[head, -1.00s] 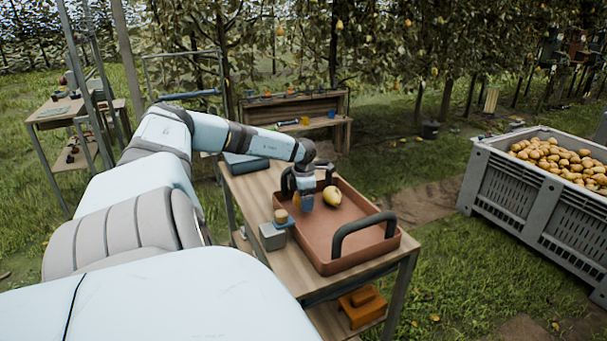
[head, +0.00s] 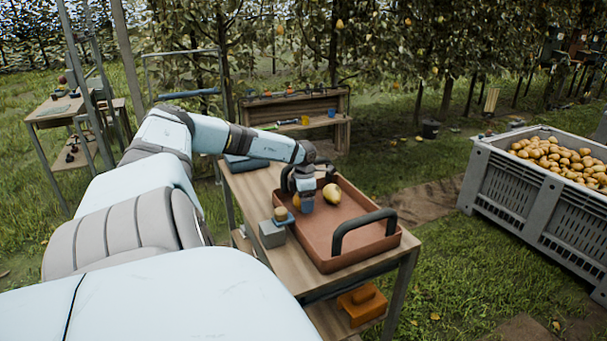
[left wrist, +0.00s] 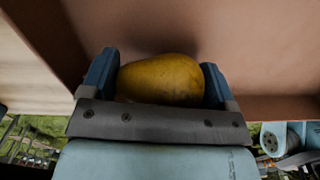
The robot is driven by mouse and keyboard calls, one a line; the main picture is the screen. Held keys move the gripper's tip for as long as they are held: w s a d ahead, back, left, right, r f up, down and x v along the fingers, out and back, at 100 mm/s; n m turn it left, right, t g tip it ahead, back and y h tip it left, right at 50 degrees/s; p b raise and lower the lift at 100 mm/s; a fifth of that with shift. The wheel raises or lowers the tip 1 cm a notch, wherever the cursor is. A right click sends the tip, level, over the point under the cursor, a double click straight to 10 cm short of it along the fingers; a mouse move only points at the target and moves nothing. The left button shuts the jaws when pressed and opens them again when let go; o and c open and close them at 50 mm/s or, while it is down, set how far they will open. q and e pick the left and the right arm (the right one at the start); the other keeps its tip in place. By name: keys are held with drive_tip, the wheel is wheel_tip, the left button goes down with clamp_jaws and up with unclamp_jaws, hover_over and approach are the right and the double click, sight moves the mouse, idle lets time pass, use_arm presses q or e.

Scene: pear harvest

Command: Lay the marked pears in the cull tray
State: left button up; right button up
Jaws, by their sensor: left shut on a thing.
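The cull tray (head: 345,227) is a reddish-brown tray with dark handles, standing on a wooden table. My left gripper (head: 302,204) is over the tray's left end, low inside its walls. It is shut on a yellow pear (left wrist: 160,80), which lies between the two blue fingers in the left wrist view; in the head view the pear is mostly hidden by the gripper. I cannot tell whether it touches the tray floor. Another yellow pear (head: 332,194) lies in the tray just right of the gripper. No mark is clear on either pear. My right gripper is not in view.
A grey block (head: 271,235) with a blue-and-tan object on top stands left of the tray. A grey bin (head: 513,190) full of pears stands at the right. An orange item (head: 362,306) is on the lower shelf. The tray's right part is clear.

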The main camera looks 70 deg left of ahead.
use_arm(q)
drive_tip(key=shift+f+b, duration=0.3)
drive_tip(key=shift+f, duration=0.2)
idle(0.3)
drive_tip(key=o, duration=0.9)
drive_tip(key=shift+c, duration=0.2)
drive_tip(key=shift+r, duration=0.15)
